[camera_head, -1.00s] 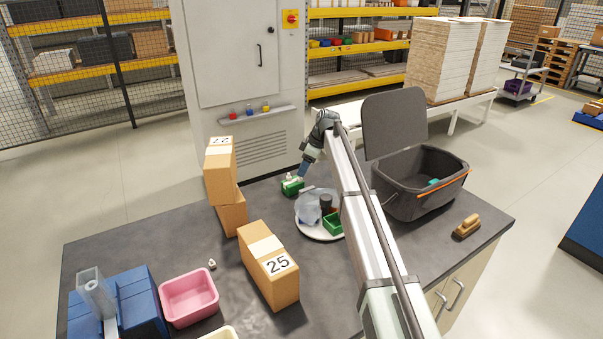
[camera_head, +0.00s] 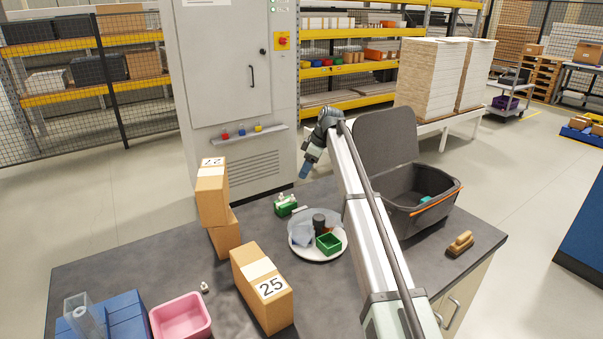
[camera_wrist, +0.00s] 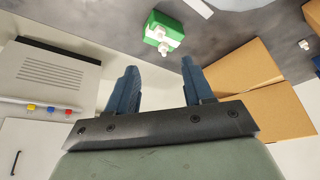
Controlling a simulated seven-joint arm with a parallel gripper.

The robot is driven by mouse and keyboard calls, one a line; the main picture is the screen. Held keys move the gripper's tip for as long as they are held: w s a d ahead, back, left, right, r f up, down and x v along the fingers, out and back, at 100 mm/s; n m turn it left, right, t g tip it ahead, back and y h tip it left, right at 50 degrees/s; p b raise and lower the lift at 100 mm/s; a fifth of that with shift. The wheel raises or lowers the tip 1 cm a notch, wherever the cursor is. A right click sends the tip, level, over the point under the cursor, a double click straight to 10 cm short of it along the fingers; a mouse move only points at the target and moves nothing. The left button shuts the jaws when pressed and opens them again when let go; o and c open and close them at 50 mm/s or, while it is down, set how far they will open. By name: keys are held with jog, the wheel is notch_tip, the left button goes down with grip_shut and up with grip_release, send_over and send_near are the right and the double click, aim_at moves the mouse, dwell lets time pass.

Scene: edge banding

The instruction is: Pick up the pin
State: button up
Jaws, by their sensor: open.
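No thing is plainly recognisable as the pin. A green block (camera_head: 285,205) with small white parts on it stands on the dark table, and it also shows in the wrist view (camera_wrist: 158,27); a pin may be among those parts. A small pale fitting (camera_head: 204,287) stands on the table near the pink bin and also shows in the wrist view (camera_wrist: 304,45). My gripper (camera_head: 304,174) is above and behind the green block, apart from it. In the wrist view its blue fingers (camera_wrist: 159,66) are spread with nothing between them.
A white plate (camera_head: 293,245) holds a green tray and other items. A dark lidded bin (camera_head: 410,205) stands right. The pink bin (camera_head: 181,318) is at the front left.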

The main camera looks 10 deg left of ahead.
jog(key=shift+o, duration=0.3)
notch_tip(320, 180, up, 11)
jog(key=h, duration=0.4)
send_over(204, 287)
notch_tip(204, 287, down, 13)
jog(key=shift+n, duration=0.3)
jog(key=shift+w+a+f, duration=0.1)
jog(key=shift+w+f, duration=0.05)
jog(key=shift+f, duration=3.3)
jog(key=shift+w+f, duration=0.1)
jog(key=shift+f, duration=3.35)
jog(key=shift+c, duration=0.3)
grip_shut()
